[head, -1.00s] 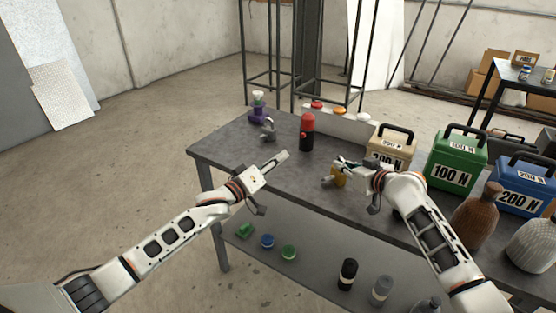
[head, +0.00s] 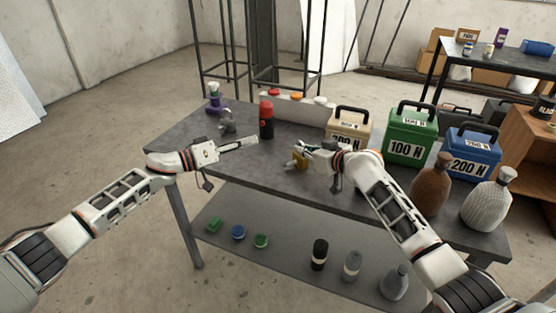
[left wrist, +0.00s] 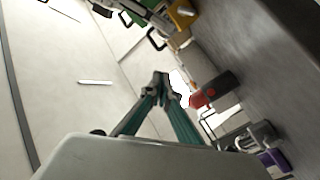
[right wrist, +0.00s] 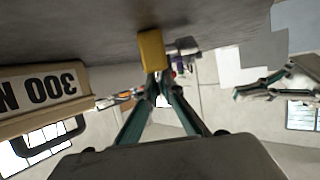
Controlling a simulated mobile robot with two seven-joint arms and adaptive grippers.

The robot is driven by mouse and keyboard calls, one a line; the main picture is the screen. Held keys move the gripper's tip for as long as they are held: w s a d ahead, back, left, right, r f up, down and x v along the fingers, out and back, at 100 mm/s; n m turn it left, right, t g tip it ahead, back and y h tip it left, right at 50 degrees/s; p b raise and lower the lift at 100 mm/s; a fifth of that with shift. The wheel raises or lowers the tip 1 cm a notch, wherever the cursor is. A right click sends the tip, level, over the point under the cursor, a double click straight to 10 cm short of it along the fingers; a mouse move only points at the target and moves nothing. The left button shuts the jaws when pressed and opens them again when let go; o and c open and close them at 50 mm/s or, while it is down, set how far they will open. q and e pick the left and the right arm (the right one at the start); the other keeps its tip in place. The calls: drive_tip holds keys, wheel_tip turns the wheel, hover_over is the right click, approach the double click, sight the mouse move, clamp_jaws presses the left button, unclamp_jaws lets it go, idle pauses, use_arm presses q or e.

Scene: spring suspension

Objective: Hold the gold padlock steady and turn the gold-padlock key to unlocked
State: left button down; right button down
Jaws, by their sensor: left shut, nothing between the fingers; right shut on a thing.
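The gold padlock (head: 299,162) is at the table's near edge in the head view, at the tips of my right gripper (head: 299,148). In the right wrist view the gold padlock (right wrist: 152,50) sits right at the closed fingertips (right wrist: 160,82), which are shut on it. The left wrist view shows the gold padlock (left wrist: 182,14) at the top, with a small silvery part on its face; I cannot tell clearly whether this is the key. My left gripper (head: 256,140) is shut and empty, to the left of the padlock and apart from it. Its closed fingertips (left wrist: 160,80) also show in the left wrist view.
A red-and-black bottle (head: 266,122) stands behind my left fingertips. A grey padlock (head: 227,123) and a purple object (head: 214,99) stand at the table's left end. The beige 300 N (head: 348,128), green (head: 411,136) and blue (head: 472,152) weights stand at right.

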sight(291, 164)
use_arm(q)
drive_tip(key=g, duration=0.1)
drive_tip(key=a+f+g, duration=0.1)
drive_tip(key=f+g, duration=0.1)
drive_tip(key=shift+s+a+f+m+y, duration=0.15)
drive_tip(key=shift+s+f+m+y, duration=0.1)
drive_tip(key=shift+s+m+y, duration=0.15)
use_arm(e)
drive_tip(key=shift+f, duration=0.1)
use_arm(q)
drive_tip(key=x, duration=0.9)
drive_tip(key=shift+w+d, duration=0.15)
drive_tip(key=shift+d, duration=0.1)
drive_tip(key=shift+s+d+f, duration=0.3)
drive_tip(key=shift+f, duration=0.25)
drive_tip(key=shift+s+d+f, duration=0.35)
drive_tip(key=shift+f, duration=0.2)
drive_tip(key=shift+s+d+f, duration=0.25)
drive_tip(key=shift+s+f, duration=0.1)
drive_tip(key=shift+f, duration=0.15)
